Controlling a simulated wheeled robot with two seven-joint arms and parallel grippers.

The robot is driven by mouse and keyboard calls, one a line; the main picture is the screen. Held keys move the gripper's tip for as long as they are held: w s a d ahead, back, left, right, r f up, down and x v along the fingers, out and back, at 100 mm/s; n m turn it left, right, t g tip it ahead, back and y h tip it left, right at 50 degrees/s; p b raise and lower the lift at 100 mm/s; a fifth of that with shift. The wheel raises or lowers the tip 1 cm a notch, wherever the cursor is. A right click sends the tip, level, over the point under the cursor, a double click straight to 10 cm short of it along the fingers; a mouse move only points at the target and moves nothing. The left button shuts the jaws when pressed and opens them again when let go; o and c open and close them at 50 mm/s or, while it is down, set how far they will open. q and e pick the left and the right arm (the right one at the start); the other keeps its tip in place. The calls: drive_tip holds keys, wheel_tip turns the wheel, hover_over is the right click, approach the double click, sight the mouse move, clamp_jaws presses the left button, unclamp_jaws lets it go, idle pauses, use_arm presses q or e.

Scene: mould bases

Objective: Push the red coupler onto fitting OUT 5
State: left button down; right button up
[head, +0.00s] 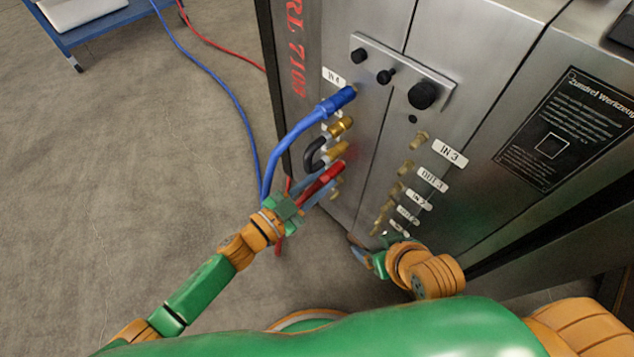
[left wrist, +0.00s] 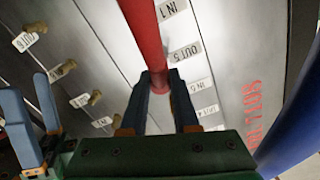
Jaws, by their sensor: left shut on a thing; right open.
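My left gripper (head: 320,187) is shut on the red coupler (head: 325,173) in front of the left column of fittings on the metal mould base. In the left wrist view the red coupler (left wrist: 143,35) runs up between the fingers (left wrist: 159,82). The OUT 5 label (left wrist: 185,52) is right beside it. Fitting OUT 5 itself is hidden, and I cannot tell whether the coupler touches it. My right gripper (head: 367,246) is open and empty near the bottom of the right column; its fingers also show in the left wrist view (left wrist: 28,90).
A blue hose coupler (head: 338,101) sits on the top left fitting. A black looped hose (head: 315,152) joins brass fittings below it. The right column has several bare brass fittings (head: 419,140).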

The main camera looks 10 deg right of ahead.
use_arm(q)
drive_tip(key=shift+c, duration=0.9)
unclamp_jaws()
drive_tip(key=shift+p+v, duration=0.65)
drive_tip(key=shift+v, duration=0.55)
drive_tip(key=p+v, duration=0.1)
drive_tip(key=v, duration=0.3)
drive_tip(key=shift+s+a, duration=0.2)
